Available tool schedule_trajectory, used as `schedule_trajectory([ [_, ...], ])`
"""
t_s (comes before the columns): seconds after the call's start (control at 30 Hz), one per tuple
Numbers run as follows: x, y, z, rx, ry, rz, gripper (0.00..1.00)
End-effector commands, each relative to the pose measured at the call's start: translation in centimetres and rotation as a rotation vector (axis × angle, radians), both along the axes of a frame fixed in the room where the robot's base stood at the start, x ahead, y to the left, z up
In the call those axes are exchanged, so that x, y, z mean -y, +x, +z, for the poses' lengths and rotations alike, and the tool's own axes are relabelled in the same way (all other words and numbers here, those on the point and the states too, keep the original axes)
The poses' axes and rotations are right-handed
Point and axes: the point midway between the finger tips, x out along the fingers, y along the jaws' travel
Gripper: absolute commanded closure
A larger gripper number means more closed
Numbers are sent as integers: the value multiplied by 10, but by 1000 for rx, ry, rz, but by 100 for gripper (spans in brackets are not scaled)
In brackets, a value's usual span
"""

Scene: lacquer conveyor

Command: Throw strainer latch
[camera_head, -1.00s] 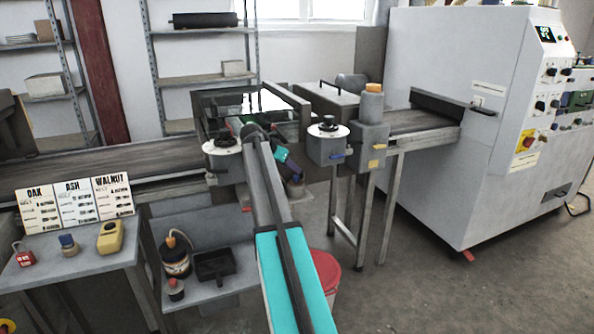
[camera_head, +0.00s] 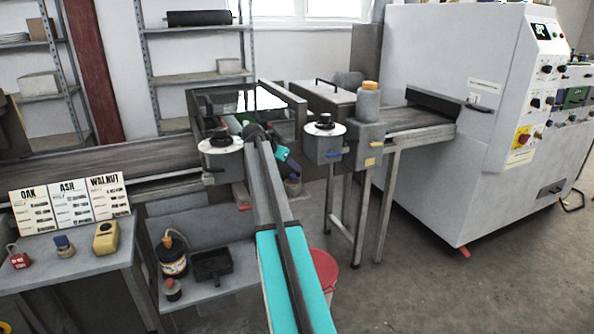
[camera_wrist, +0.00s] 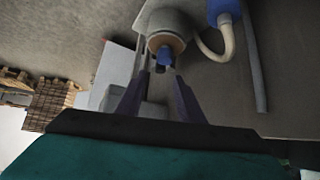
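In the wrist view, a blue latch-like piece (camera_wrist: 165,57) sticks out below a pale round housing (camera_wrist: 168,18) with a tan ring. The two dark fingers of my gripper (camera_wrist: 155,95) are apart, below the blue piece, with a gap between them. Whether they touch it is unclear. In the head view, my arm reaches between two round units, and my gripper is mostly hidden around the teal wrist. The right unit (camera_head: 324,143) has a black knob and a small blue lever (camera_head: 332,155). I cannot tell for sure which part is the strainer latch.
A blue fitting (camera_wrist: 222,10) with a pale hose sits beside the housing. A red bucket (camera_head: 324,270) stands below. A large machine (camera_head: 430,120) stands right; floor before it is clear.

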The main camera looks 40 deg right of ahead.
Motion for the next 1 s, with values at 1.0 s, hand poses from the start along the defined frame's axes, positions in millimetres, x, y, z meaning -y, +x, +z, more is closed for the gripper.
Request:
schedule_trajectory([
  [1.0, 34, 1, -33, 0, 0, -1, 100],
])
